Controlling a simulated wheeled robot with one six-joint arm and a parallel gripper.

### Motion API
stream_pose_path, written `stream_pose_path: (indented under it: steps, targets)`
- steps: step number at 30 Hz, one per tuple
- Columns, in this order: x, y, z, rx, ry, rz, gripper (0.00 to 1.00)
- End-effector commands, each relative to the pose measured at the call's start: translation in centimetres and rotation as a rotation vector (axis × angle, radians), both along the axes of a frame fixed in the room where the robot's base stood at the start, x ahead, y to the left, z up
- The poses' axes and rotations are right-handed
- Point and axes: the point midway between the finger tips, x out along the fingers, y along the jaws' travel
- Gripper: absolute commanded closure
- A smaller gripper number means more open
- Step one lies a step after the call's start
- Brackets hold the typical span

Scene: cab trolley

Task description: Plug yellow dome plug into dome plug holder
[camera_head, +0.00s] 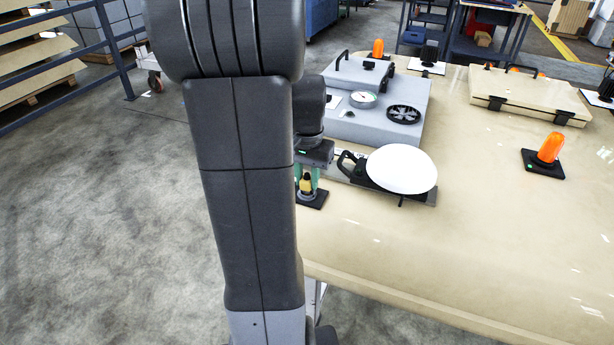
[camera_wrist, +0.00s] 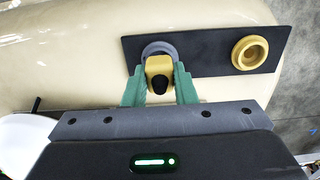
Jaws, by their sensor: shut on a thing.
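The yellow dome plug (camera_wrist: 158,72) is between the green fingers of my gripper (camera_wrist: 160,86), which is shut on it. It also shows at the table's edge in the head view (camera_head: 306,184), partly behind my arm. A dark end of the plug faces the wrist camera. Just beyond the plug, a grey ring (camera_wrist: 157,48) sits on a black plate (camera_wrist: 205,58). The plug overlaps this ring, and I cannot tell whether it is seated in it. A yellow round socket (camera_wrist: 250,53) sits at the plate's right end, empty-looking. The black plate also shows under my gripper in the head view (camera_head: 316,203).
A white dome (camera_head: 402,168) on a black-handled base stands right of my gripper. Behind it is a grey box (camera_head: 375,105) with a gauge and a black wheel. An orange beacon (camera_head: 549,149) stands farther right. The front right of the tan table (camera_head: 450,255) is clear.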

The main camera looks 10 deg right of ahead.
Motion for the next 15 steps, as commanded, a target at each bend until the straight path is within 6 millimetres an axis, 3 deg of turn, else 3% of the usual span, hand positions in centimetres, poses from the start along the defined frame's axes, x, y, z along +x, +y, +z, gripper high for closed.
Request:
stream_pose_path:
  steps: [15]
  targets:
    - [0.00, 0.00, -0.22, 0.000, 0.000, 0.000, 1.00]
